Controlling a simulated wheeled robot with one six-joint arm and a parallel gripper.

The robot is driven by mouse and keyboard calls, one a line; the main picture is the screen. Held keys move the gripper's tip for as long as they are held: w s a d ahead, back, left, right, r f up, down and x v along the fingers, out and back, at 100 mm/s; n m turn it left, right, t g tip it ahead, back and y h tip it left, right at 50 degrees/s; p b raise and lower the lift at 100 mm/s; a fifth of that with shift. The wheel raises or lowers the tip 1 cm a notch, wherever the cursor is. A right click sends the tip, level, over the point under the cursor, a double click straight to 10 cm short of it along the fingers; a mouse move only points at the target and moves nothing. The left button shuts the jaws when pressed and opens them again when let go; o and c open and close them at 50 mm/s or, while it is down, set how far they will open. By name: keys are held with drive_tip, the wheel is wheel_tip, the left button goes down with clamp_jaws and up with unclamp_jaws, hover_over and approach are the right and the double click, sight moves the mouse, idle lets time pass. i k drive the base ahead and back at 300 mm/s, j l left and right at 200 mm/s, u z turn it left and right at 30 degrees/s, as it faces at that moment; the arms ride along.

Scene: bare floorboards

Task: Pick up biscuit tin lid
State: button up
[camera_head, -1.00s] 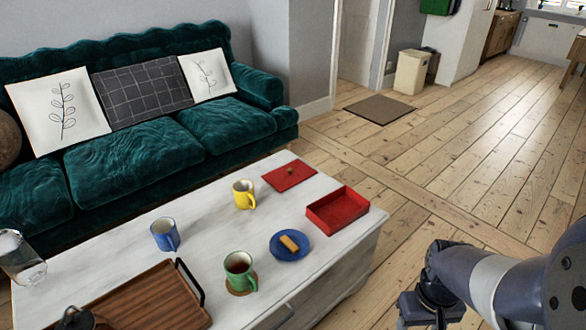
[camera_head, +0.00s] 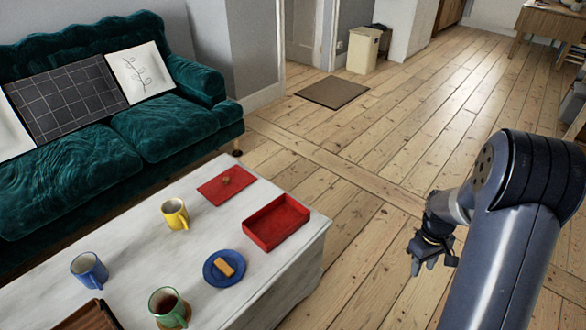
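The biscuit tin lid (camera_head: 211,190) is a flat red rectangle with a small brownish knob. It lies on the white coffee table (camera_head: 134,240) near its far edge. The open red tin (camera_head: 277,236) sits beside it, nearer the table's right end, and looks empty. My gripper (camera_head: 420,266) hangs over the floorboards to the right of the table, apart from the lid and tin. Its fingers point downward and look spread, with nothing between them.
On the table are a yellow mug (camera_head: 175,214), a blue mug (camera_head: 89,270), a green mug (camera_head: 168,309), a blue plate (camera_head: 220,273) with a biscuit (camera_head: 226,267), and a wooden tray (camera_head: 90,318). A green sofa (camera_head: 75,180) stands behind. Floor to the right is clear.

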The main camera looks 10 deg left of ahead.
sight(221, 188)
drive_tip(key=i+l+z, duration=0.3)
drive_tip(key=i, duration=0.2)
drive_tip(key=i+l+z, duration=0.3)
drive_tip(key=i, duration=0.25)
drive_tip(key=i+z, duration=0.3)
drive_tip(key=i, duration=0.2)
drive_tip(key=i+j+u, duration=0.15)
drive_tip(key=i+u, duration=0.35)
drive_tip(key=i+l+u, duration=0.1)
drive_tip(key=i+u, duration=0.35)
drive_tip(key=i+l+u, duration=0.25)
drive_tip(key=i+u, duration=0.25)
drive_tip(key=i+j+u, duration=0.2)
drive_tip(key=u, duration=0.25)
drive_tip(key=i+u, duration=0.8)
drive_tip(key=u, duration=0.15)
drive_tip(key=i+l+u, duration=0.25)
drive_tip(key=u, duration=0.2)
drive_tip(key=i+j+u, duration=0.1)
drive_tip(key=u, duration=0.35)
drive_tip(key=i+u, duration=0.25)
drive_tip(key=u, duration=0.2)
drive_tip(key=i+u, duration=0.2)
drive_tip(key=u, duration=0.25)
drive_tip(key=i+l+u, duration=0.15)
drive_tip(key=u, duration=0.3)
drive_tip(key=i+l+u, duration=0.1)
drive_tip(key=i+u, duration=0.2)
drive_tip(key=u, duration=0.15)
